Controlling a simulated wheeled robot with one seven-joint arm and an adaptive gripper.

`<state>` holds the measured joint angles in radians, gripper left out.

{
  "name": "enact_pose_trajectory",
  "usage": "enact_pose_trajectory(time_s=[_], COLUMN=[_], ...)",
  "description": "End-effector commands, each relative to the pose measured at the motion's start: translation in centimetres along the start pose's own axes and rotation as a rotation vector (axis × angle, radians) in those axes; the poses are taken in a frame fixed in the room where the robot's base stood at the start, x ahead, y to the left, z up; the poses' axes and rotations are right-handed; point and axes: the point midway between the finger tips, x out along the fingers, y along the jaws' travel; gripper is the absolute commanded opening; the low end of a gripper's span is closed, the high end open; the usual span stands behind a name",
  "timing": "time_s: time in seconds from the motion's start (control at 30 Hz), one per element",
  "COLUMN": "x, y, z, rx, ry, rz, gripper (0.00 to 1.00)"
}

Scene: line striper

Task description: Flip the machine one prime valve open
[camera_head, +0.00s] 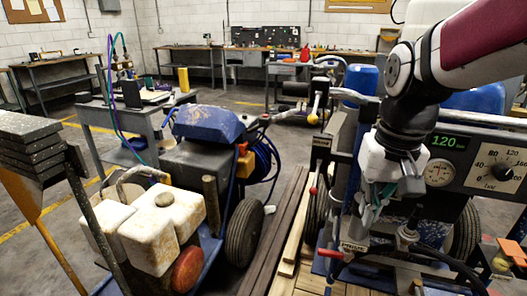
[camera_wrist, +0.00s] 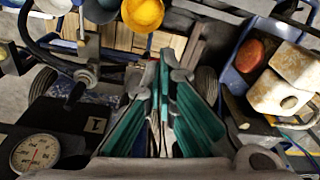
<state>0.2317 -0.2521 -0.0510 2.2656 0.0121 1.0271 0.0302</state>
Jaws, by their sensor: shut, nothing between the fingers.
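A machine with a gauge panel (camera_head: 475,165) stands at the right in the head view. Its round gauge (camera_head: 438,173) also shows in the wrist view (camera_wrist: 35,153). A red lever handle (camera_head: 330,253) lies low on this machine beside a small pale label (camera_head: 353,246). I cannot read the label or tell for sure which part is the prime valve. My gripper (camera_head: 370,222) hangs above and to the right of the red lever, apart from it. Its teal fingers (camera_wrist: 162,72) are together and empty in the wrist view. The lever is not clear in the wrist view.
A second machine with a blue cover (camera_head: 207,122) and dirty white tanks (camera_head: 163,228) stands at the left. Wooden planks (camera_head: 275,230) lie between the machines. A black hose (camera_head: 445,258) curves at the lower right. A grey post with plates (camera_head: 35,145) stands at the left edge.

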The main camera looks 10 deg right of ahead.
Motion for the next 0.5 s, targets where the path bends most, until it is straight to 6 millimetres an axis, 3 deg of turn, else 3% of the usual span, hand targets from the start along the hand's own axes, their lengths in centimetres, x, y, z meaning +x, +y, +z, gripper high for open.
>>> enact_pose_trajectory(time_s=[0.5], x=[0.34], y=[-0.16], z=[-0.10], rx=[0.001], ry=[0.004], rz=[0.004], gripper=[0.00])
